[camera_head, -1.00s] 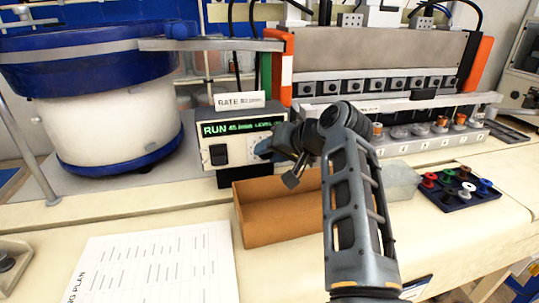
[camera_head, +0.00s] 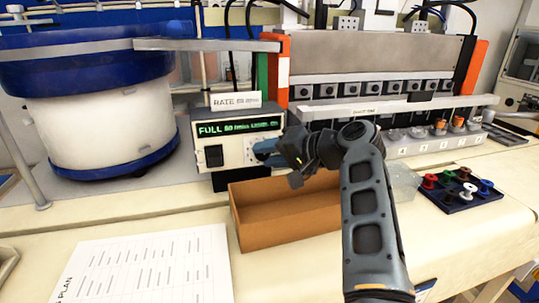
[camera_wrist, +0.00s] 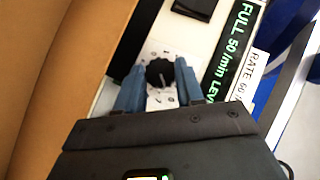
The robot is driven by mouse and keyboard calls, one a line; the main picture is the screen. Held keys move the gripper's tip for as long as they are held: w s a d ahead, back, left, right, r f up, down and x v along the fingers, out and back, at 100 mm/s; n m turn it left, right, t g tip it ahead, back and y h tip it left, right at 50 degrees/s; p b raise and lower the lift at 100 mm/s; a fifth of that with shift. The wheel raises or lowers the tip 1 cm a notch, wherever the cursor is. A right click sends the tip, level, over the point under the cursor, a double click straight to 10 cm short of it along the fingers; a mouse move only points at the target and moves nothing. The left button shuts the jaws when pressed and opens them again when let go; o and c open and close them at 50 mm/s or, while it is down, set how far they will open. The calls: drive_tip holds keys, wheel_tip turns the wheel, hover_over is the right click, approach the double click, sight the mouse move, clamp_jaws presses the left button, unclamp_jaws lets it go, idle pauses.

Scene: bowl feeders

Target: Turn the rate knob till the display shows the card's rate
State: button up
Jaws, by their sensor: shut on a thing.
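The feeder's control box (camera_head: 203,137) stands beside the bowl feeder. Its green display (camera_head: 238,128) reads FULL and 50 /min in the wrist view (camera_wrist: 233,50). The rate card (camera_head: 236,100) stands on top of the box; in the wrist view it (camera_wrist: 256,70) reads RATE 60, with its end cut off. The black rate knob (camera_wrist: 159,72) sits on a pale dial plate. My gripper (camera_wrist: 157,88) is shut on the knob, with one blue finger on each side. In the head view my gripper (camera_head: 266,151) hides the knob.
A black switch (camera_head: 214,156) is left of the knob. An open brown box (camera_head: 285,218) lies just below my gripper. The bowl feeder (camera_head: 100,125) stands left, and a tray of coloured spools (camera_head: 461,192) lies right. A printed sheet (camera_head: 145,268) lies on the front of the bench.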

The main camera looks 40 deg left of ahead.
drive_tip(key=shift+f, duration=0.1)
drive_tip(key=o, duration=0.8)
drive_tip(key=shift+c, duration=0.2)
drive_tip(key=shift+d, duration=0.1)
drive_tip(key=b+v, duration=0.1)
drive_tip(key=v, duration=0.6)
drive_tip(key=shift+d, duration=0.25)
